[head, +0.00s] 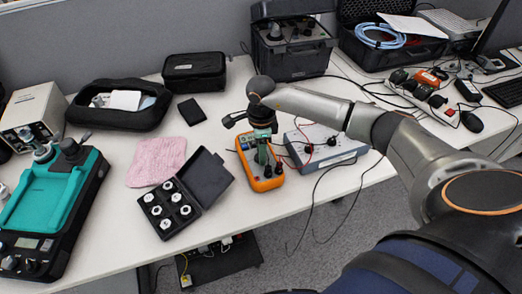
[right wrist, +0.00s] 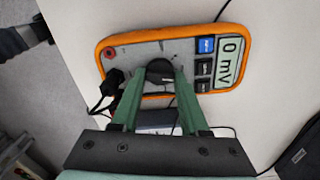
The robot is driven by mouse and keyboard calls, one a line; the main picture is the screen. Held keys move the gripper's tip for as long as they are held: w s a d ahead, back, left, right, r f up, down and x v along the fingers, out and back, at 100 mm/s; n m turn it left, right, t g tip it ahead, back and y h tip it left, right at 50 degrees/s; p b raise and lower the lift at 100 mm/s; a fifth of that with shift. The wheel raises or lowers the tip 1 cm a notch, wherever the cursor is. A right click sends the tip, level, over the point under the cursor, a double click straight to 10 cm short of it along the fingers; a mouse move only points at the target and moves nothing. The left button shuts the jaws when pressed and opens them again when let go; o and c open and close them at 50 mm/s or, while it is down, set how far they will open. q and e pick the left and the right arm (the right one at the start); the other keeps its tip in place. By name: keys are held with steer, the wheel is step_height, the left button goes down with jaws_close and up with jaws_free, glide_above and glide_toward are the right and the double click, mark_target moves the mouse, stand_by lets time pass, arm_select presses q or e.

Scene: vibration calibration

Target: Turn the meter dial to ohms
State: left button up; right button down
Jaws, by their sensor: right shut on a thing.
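The orange multimeter (head: 266,183) lies on the table near its front edge, below my right gripper (head: 262,150). In the right wrist view the meter (right wrist: 113,52) shows its grey face, and its display (right wrist: 232,57) reads 0 mV. The round black dial (right wrist: 160,72) sits between the green fingertips of my right gripper (right wrist: 160,82). The fingers are shut on the dial. The dial's pointer and the markings around it are too small or too covered to read. My left gripper is not in view.
A grey box instrument (head: 330,150) with leads stands right of the meter. An open black case (head: 208,182) with several white-topped pieces lies left of it, beside a pink cloth (head: 157,160). A teal-topped device (head: 50,205) stands at the far left.

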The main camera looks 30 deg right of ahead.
steer(key=m, duration=0.5)
steer(key=shift+m, duration=0.4)
stand_by(0.3)
steer(key=shift+c, duration=2.1)
jaws_free()
steer(key=shift+r, duration=0.1)
step_height(320, 180, up, 12)
steer(key=shift+r, duration=0.2)
